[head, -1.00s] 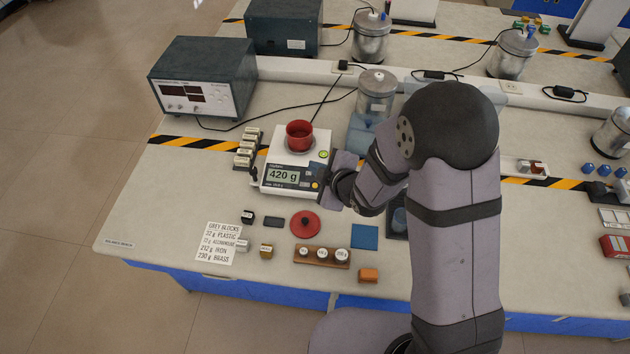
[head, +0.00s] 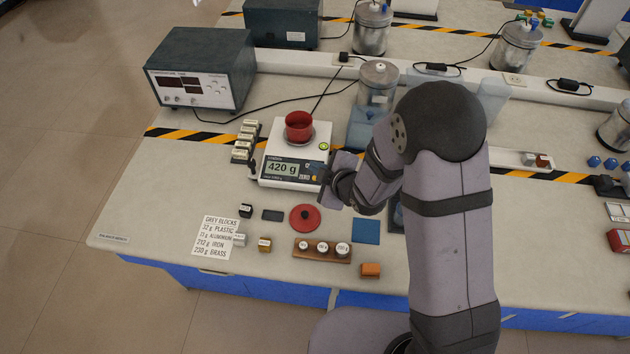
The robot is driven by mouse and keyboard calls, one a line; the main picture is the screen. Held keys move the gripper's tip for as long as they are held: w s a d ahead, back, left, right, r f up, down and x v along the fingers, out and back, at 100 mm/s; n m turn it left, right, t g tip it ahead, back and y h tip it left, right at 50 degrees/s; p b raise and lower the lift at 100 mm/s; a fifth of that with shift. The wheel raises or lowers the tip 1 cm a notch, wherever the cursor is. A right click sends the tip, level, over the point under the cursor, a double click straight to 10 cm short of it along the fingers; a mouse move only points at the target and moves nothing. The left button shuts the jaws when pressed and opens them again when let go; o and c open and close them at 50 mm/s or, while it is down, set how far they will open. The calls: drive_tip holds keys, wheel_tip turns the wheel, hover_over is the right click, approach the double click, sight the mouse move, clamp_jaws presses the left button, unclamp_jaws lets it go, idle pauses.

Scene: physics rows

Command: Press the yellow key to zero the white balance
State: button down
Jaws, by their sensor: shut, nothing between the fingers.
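The white balance (head: 262,181) stands on the bench with a red cup (head: 298,128) on its round pan. Its display (head: 282,168) reads 420 g. The small yellow key (head: 314,177) is at the right end of the front panel, partly hard to make out beside my gripper. My gripper (head: 324,186) is shut and empty at the balance's front right corner, just right of the key. I cannot tell whether it touches the balance. A round yellow-green spot (head: 323,146) sits higher on the balance's right side.
Small labelled blocks (head: 244,142) stand left of the balance.

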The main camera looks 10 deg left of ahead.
drive_tip(key=shift+w+f+b, duration=0.2)
drive_tip(key=shift+f+b, duration=0.5)
drive_tip(key=shift+f, duration=0.25)
drive_tip(key=shift+w+f+b, duration=0.2)
drive_tip(key=shift+f+b, duration=0.45)
drive_tip(key=shift+f, duration=0.3)
drive_tip(key=shift+w+f+b, duration=0.15)
drive_tip(key=shift+f+b, duration=0.55)
drive_tip(key=shift+b, duration=0.1)
idle(1.2)
drive_tip(key=shift+r, duration=0.1)
idle(0.3)
drive_tip(key=shift+s+r+p, duration=0.2)
drive_tip(key=shift+r+p, duration=0.25)
drive_tip(key=shift+r, duration=0.2)
drive_tip(key=r+p, duration=0.1)
drive_tip(key=r, duration=0.1)
drive_tip(key=s+r+p, duration=0.1)
drive_tip(key=r+p, duration=0.1)
drive_tip(key=r, duration=0.1)
idle(0.5)
drive_tip(key=shift+f, duration=0.1)
idle(0.5)
